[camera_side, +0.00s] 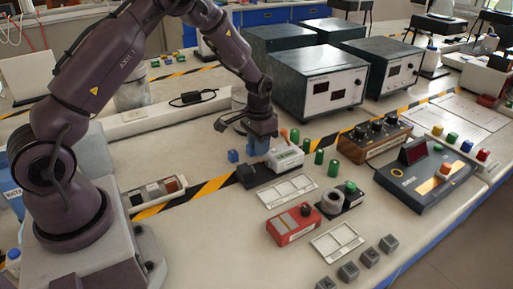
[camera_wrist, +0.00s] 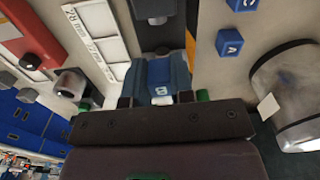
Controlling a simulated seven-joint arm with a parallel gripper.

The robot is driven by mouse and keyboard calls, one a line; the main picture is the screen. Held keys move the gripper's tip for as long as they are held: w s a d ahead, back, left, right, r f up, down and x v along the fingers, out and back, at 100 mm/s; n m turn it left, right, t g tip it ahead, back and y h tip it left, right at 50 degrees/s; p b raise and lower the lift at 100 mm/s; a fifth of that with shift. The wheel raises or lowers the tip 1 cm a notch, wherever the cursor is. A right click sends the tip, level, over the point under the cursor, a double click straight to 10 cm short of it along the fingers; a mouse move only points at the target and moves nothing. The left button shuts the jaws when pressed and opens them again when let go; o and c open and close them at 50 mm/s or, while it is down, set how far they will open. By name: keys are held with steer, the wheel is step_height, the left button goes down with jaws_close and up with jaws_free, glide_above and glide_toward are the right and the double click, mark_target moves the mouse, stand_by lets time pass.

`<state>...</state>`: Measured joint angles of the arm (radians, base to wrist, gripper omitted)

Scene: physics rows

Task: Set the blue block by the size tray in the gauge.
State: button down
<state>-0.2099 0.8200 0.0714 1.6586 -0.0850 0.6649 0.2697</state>
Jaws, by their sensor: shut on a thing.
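My gripper (camera_side: 259,146) is shut on a blue block marked with a white character (camera_wrist: 161,74), which sits between its two fingers in the wrist view. In the side view the fingers hang down just behind the white and black gauge (camera_side: 287,158), and the held block is hard to separate from them. A loose blue block (camera_side: 233,156) stands on the table to the left; two lettered blue blocks show in the wrist view, one of them marked V (camera_wrist: 230,42). A pale slotted tray (camera_side: 289,190) lies in front of the gauge; it also shows in the wrist view (camera_wrist: 113,72).
Green cylinders (camera_side: 319,157) stand right of the gauge. A red box (camera_side: 293,224), a round dark fixture (camera_side: 333,200) and a second pale tray (camera_side: 337,241) lie nearer the front. Large grey instruments (camera_side: 320,80) stand behind.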

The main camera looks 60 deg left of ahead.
mark_target(258, 172)
steer(key=shift+f+m, duration=0.15)
steer(key=shift+m, duration=0.15)
steer(key=c, duration=1.9)
jaws_free()
steer(key=shift+f, duration=2.9)
steer(key=shift+o, duration=0.2)
steer(key=shift+f, duration=0.1)
steer(key=shift+s+f, duration=0.1)
steer(key=shift+s, duration=0.25)
steer(key=o, duration=1.3)
steer(key=shift+w, duration=0.15)
